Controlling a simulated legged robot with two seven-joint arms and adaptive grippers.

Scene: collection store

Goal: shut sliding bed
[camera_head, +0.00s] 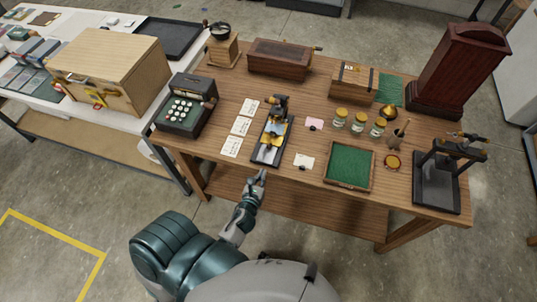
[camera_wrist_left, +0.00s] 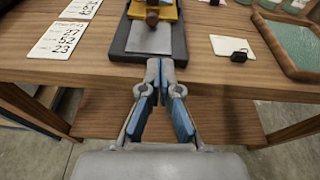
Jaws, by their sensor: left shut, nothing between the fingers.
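A small device with a black base (camera_head: 256,160) stands near the front edge of the wooden table. It has a yellow part (camera_head: 287,133) and a dark upper part (camera_head: 280,104). A flat grey plate (camera_head: 267,153), seemingly the sliding bed, shows at its near end; it also shows in the left wrist view (camera_wrist_left: 150,38), with the yellow part behind it. My left gripper (camera_head: 262,173) is shut and empty, its tips (camera_wrist_left: 160,62) at the near end of the base. I cannot tell whether they touch it. My right gripper is not in view.
Number cards (camera_head: 241,126) lie left of the device, beside a cash register (camera_head: 186,104). To the right are a paper with a small black object (camera_head: 303,162), a green-lined tray (camera_head: 347,166), several jars (camera_head: 359,123) and a black stand (camera_head: 436,185).

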